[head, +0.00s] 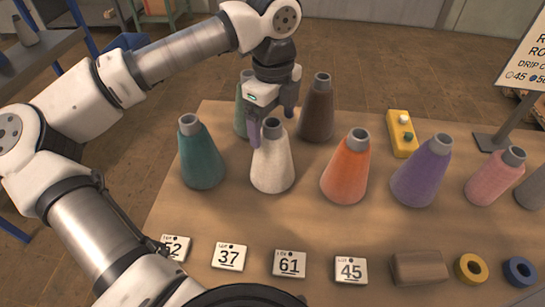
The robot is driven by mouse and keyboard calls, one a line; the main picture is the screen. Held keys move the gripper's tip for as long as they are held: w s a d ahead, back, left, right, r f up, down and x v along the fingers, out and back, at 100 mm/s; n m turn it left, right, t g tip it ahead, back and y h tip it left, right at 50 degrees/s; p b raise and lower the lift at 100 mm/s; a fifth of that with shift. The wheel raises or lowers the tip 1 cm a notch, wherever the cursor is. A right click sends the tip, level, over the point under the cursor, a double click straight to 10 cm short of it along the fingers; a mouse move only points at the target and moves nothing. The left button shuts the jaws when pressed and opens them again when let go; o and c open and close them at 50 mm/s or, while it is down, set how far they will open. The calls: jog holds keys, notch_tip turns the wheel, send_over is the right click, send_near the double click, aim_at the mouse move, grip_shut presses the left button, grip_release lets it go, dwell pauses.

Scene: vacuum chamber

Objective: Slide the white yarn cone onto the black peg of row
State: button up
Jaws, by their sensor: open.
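The white yarn cone (272,167) stands upright on the wooden table, with its grey tip (273,128) at the top. My gripper (272,125) is open and points down at this tip. One finger shows to the left of the tip and the other to its upper right. I cannot tell whether either finger touches the cone. I cannot make out a black peg in the head view.
A teal cone (202,158) stands close on the left, an orange cone (346,172) on the right and a brown cone (317,112) behind. A green cone is partly hidden behind my gripper. Number cards (290,264) and a wooden block (420,268) line the front.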

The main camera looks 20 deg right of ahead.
aim_at(272, 153)
jog(key=shift+w+f, duration=0.1)
jog(key=shift+f, duration=1.4)
jog(key=shift+c, duration=0.2)
jog(key=c, duration=1.7)
